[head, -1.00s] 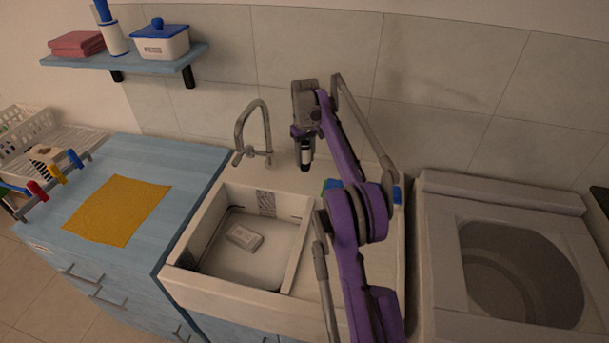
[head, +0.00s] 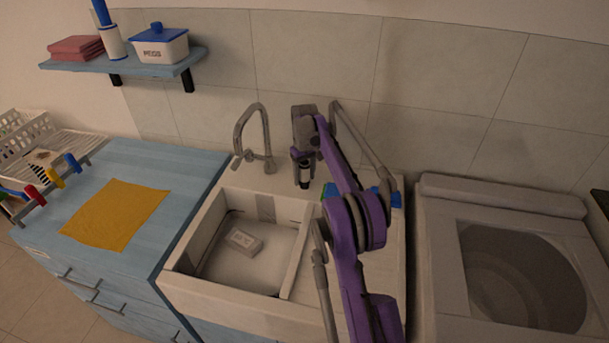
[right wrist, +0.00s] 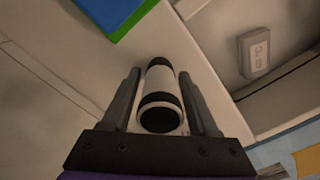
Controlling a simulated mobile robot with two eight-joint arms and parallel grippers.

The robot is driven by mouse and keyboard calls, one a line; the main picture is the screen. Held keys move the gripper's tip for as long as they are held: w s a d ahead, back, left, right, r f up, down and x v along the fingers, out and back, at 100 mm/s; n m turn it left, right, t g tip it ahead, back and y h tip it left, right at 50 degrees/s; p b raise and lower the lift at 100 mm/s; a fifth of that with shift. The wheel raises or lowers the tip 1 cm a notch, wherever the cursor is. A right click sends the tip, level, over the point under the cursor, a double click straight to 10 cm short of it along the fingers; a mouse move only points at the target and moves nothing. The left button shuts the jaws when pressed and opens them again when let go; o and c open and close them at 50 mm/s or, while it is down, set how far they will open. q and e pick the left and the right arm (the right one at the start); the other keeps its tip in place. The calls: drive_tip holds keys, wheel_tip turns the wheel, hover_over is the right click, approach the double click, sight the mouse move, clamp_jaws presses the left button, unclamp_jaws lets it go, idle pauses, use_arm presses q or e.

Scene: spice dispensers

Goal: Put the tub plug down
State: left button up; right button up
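The tub plug (right wrist: 159,95) looks like a small white cylinder with black bands and a black near end. In the right wrist view it sits between the two fingers of my right gripper (right wrist: 160,88), with a narrow gap on each side, so the fingers look open around it. In the head view, the tub plug (head: 304,177) is upright under my right gripper (head: 303,160), at the pale sink deck right of the tap. I cannot tell whether its lower end touches the deck. My left gripper is not in view.
The sink basin (head: 213,280) holds a pale block (head: 243,240). The tap (head: 252,140) stands just left of my gripper. A blue-green thing (right wrist: 113,15) lies close by on the deck. A top-opening washer (head: 440,260) stands to the right.

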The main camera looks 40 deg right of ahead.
drive_tip(key=shift+o, duration=0.6)
drive_tip(key=shift+r, duration=0.25)
wheel_tip(320, 180, up, 12)
drive_tip(key=shift+f+p, duration=0.25)
drive_tip(key=shift+p, duration=0.65)
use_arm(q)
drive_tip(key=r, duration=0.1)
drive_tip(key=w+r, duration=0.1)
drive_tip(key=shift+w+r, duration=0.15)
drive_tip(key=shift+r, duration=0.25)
use_arm(e)
drive_tip(key=shift+a+r, duration=0.1)
drive_tip(key=shift+r, duration=0.15)
